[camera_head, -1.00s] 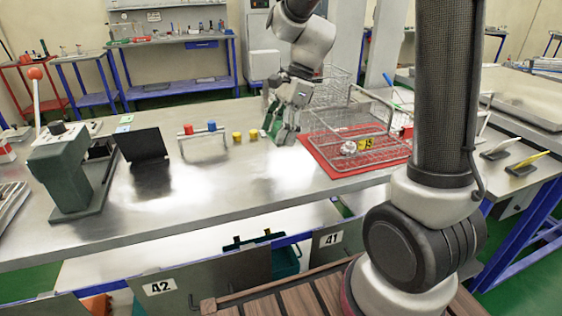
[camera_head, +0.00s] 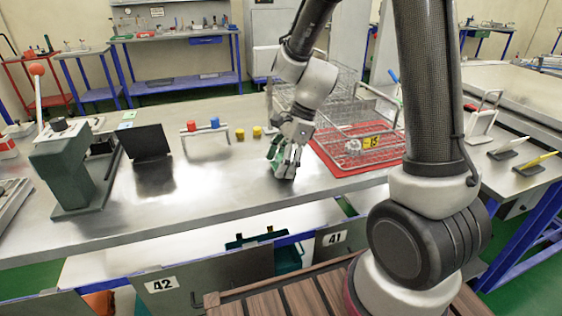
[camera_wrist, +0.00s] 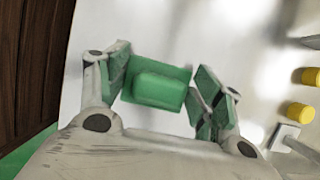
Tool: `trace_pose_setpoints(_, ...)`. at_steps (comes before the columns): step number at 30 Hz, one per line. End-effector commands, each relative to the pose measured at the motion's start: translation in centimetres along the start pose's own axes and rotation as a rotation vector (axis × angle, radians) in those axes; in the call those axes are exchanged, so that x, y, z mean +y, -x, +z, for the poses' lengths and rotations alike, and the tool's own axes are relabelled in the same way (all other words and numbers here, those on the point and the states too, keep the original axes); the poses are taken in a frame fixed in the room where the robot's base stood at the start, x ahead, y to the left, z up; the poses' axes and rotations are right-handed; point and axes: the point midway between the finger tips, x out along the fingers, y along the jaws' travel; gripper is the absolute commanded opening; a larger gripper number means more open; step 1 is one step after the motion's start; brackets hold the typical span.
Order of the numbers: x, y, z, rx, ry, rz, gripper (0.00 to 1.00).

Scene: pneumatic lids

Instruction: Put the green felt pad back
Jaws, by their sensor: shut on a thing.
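The green felt pad (camera_wrist: 158,90) is a flat green piece with a raised block, seen between the two fingers of my gripper (camera_wrist: 165,82) in the wrist view. My gripper is shut on it, and the fingers' inner faces are green too. In the head view my gripper (camera_head: 285,166) is low over the bare middle of the steel table (camera_head: 215,185), toward its front edge. Green shows at its fingers there, but pad and finger faces are hard to tell apart. Whether the pad touches the table is unclear.
A wire basket (camera_head: 345,130) with a yellow tag stands on a red mat (camera_head: 378,159) to the right. Two yellow caps (camera_head: 257,132) and a small rack with red and blue caps (camera_head: 207,129) are behind left. A green press (camera_head: 66,170) stands farther left.

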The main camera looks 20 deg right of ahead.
Motion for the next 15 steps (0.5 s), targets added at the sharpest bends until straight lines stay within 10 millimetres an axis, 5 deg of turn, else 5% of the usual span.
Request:
trace_pose_setpoints(7, 0.01, -0.28, -0.11, 0.000, -0.001, 0.001, 0.40)
trace_pose_setpoints(8, 0.01, -0.24, -0.08, 0.000, 0.000, 0.001, 0.72)
trace_pose_setpoints(9, 0.00, -0.23, -0.08, 0.000, 0.000, 0.001, 0.79)
trace_pose_setpoints(11, 0.00, -0.22, -0.07, 0.000, 0.000, 0.001, 0.88)
trace_pose_setpoints(15, 0.00, -0.21, -0.07, 0.000, 0.000, 0.001, 0.88)
